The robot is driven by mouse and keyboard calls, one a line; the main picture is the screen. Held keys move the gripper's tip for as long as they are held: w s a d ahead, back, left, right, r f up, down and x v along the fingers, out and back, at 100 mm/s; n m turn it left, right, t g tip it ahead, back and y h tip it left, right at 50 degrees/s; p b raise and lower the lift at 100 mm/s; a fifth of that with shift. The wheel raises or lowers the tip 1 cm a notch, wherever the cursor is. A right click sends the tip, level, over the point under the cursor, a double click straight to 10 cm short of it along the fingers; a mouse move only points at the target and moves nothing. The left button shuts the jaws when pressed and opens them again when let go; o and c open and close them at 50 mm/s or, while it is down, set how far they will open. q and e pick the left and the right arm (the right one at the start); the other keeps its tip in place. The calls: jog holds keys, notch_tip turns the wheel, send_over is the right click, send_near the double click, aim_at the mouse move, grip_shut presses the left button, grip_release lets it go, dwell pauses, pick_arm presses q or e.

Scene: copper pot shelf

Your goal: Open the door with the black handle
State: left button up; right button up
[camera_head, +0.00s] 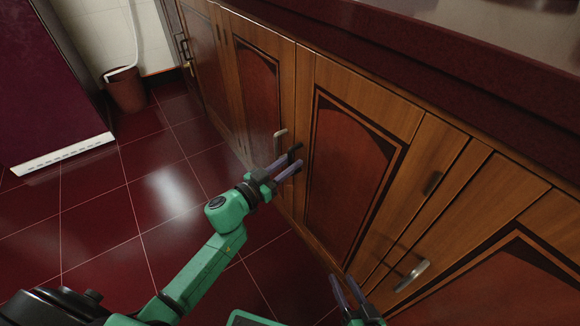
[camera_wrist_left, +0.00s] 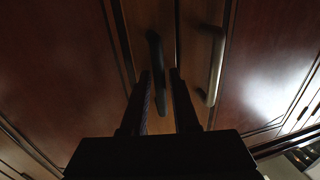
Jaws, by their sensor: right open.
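The black handle (camera_wrist_left: 156,62) is an upright dark bar on a wooden cabinet door. In the left wrist view its lower part sits in the gap between the fingers of my left gripper (camera_wrist_left: 162,100), which are apart. I cannot tell whether they touch it. In the head view my left gripper (camera_head: 292,163) is at the cabinet front, and its tips largely hide the black handle. The door (camera_head: 345,170) beside it has a red arched panel and looks closed. My right gripper (camera_head: 350,292) is open and empty at the bottom, low before the cabinets.
A silver handle (camera_wrist_left: 215,66) is close beside the black one; it also shows in the head view (camera_head: 280,140). Another silver handle (camera_head: 412,276) is near my right gripper. The dark red countertop (camera_head: 400,60) overhangs the cabinets. The tiled floor (camera_head: 110,210) at left is open, with a bin (camera_head: 126,92) beyond.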

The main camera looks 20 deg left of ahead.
pick_arm(q)
jog(key=shift+w+d, duration=0.1)
jog(key=shift+w, duration=0.05)
grip_shut()
dwell(1.4)
